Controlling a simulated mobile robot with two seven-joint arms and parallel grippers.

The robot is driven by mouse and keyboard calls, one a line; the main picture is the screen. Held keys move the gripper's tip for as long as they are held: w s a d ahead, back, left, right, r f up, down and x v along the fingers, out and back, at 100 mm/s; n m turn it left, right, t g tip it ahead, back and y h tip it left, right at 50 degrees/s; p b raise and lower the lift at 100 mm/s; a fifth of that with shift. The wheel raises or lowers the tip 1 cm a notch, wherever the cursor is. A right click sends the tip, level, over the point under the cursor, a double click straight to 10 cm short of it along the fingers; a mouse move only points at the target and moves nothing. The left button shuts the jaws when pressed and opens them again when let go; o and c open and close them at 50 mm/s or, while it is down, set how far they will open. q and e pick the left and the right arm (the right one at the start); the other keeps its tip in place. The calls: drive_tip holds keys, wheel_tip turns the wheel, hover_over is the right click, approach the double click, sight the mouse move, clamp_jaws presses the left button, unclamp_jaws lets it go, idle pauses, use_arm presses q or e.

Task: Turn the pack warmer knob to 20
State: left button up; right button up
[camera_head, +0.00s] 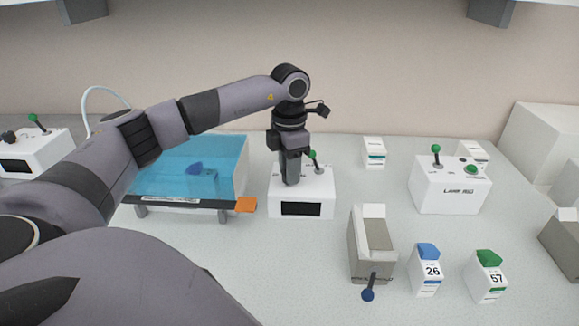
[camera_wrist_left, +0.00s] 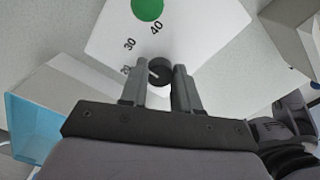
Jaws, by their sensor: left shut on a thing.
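The pack warmer (camera_head: 318,190) is a white box with a dark display on its front and a green-tipped lever on top. It stands right of the blue water tank. My left gripper (camera_head: 291,181) points straight down onto its top, hiding the knob in the head view. In the left wrist view, the black knob (camera_wrist_left: 160,69) sits between the fingertips of my left gripper (camera_wrist_left: 160,82), which is shut on it. A pale pointer mark on the knob faces left, roughly towards the partly hidden 20; its exact reading is unclear. The printed 30 and 40 show clearly. My right gripper is not in view.
The blue tank (camera_head: 225,165) with an orange tab (camera_head: 246,205) stands close left. A grey box with a blue-tipped lever (camera_head: 372,250), blue-topped pack 26 (camera_head: 426,275) and green-topped pack 57 (camera_head: 487,280) stand front right. Another white lever box (camera_head: 450,190) stands farther right.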

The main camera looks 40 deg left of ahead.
use_arm(q)
drive_tip(key=shift+r+n+p, duration=0.15)
drive_tip(key=shift+n+p, duration=0.4)
drive_tip(key=shift+n, duration=0.35)
drive_tip(key=shift+n+p, duration=0.4)
drive_tip(key=shift+n, duration=0.4)
drive_tip(key=shift+w+a+n+p, duration=0.15)
drive_tip(key=shift+n+p, duration=0.95)
drive_tip(key=shift+n, duration=1.5)
drive_tip(key=o, duration=1.1)
drive_tip(key=shift+c, duration=0.2)
wheel_tip(320, 180, up, 7)
drive_tip(key=shift+r, duration=0.1)
